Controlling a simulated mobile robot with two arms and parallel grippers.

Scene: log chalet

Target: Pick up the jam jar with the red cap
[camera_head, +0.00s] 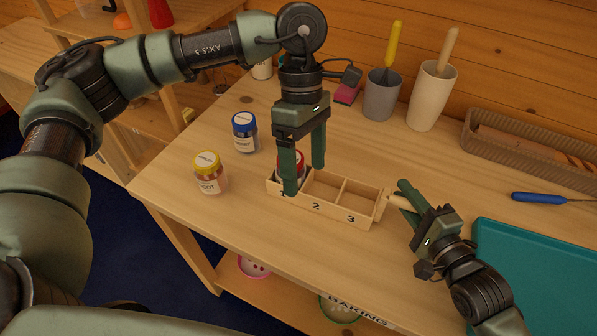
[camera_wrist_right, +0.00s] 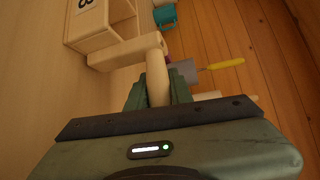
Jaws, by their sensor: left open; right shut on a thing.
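The jam jar with the red cap (camera_head: 292,157) stands in the compartment marked 1 of a wooden tray (camera_head: 343,217), partly hidden by my left gripper. My left gripper (camera_head: 304,180) points down with open fingers, one on each side of the jar. I cannot tell whether they touch it. My right gripper (camera_head: 401,204) is shut on the tray's wooden handle (camera_head: 396,201). In the right wrist view the handle (camera_wrist_right: 156,78) runs between its fingers, with the tray (camera_wrist_right: 92,35) beyond.
A jar with a blue cap (camera_head: 244,131) and one with a yellow cap (camera_head: 211,174) stand left of the tray. Behind are a grey cup (camera_head: 382,95), a beige cup (camera_head: 432,96) and a woven basket (camera_head: 530,140). A teal board (camera_head: 540,270) and a blue-handled tool (camera_head: 540,198) lie right.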

